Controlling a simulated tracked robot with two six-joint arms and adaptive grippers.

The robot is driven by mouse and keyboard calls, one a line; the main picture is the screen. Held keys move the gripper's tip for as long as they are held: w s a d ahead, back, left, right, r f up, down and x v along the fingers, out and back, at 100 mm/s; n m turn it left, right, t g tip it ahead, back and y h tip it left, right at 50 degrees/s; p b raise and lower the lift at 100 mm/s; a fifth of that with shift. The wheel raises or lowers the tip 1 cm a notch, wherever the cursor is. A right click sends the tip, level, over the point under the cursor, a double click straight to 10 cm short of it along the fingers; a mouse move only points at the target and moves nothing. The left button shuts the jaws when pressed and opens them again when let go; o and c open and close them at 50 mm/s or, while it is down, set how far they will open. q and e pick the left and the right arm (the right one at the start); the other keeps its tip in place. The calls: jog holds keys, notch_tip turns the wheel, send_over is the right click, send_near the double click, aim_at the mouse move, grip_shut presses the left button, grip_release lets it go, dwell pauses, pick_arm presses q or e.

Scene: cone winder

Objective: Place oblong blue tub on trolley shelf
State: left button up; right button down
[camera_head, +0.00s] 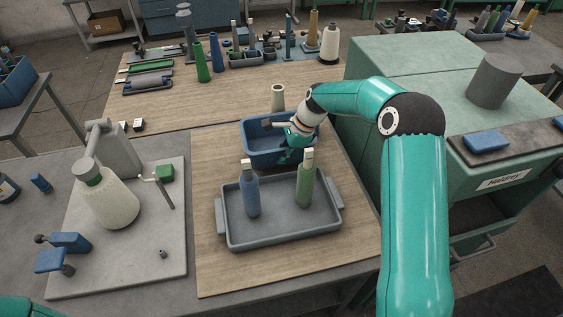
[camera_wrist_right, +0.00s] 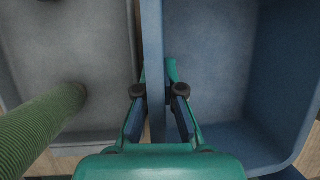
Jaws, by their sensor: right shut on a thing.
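The oblong blue tub (camera_head: 260,157) is open-topped and appears empty. It is on or just above the wooden board, behind the grey tray. My right gripper (camera_head: 289,150) reaches down at the tub's near right side. In the right wrist view my right gripper (camera_wrist_right: 160,93) is shut on a wall of the blue tub (camera_wrist_right: 215,55), one finger on each side. Whether the tub's base touches the board is hidden. A grey stand with a lower shelf (camera_head: 110,38) shows at the far left; I cannot tell if it is the trolley. My left gripper is out of view.
The grey tray (camera_head: 285,232), with a blue and a green cone (camera_head: 304,185), stands close in front of the tub. A cream cone (camera_head: 278,97) stands just behind it. The green machine (camera_head: 400,60) is at right. Bare board lies left of the tub.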

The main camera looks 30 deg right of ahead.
notch_tip(320, 180, down, 3)
jog(key=shift+f, duration=0.1)
jog(key=c, duration=1.6)
grip_release()
